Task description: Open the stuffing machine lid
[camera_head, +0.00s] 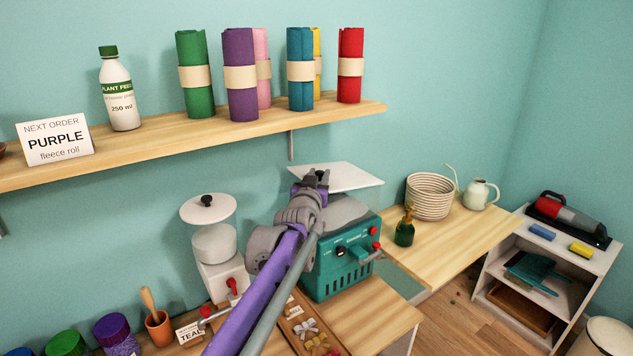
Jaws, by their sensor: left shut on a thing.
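A teal machine (333,272) with a grey top, vents, knobs and red buttons stands on the wooden counter. The fingertips partly cover the spot held. The arm hides the machine's left side. My right gripper is not in view.
A white dispenser (217,246) with a round black-knobbed lid stands left of the machine. A wooden shelf (270,125) with fleece rolls hangs above. A green bottle (404,229) and woven basket (430,196) are at right. A parts tray (312,332) lies in front.

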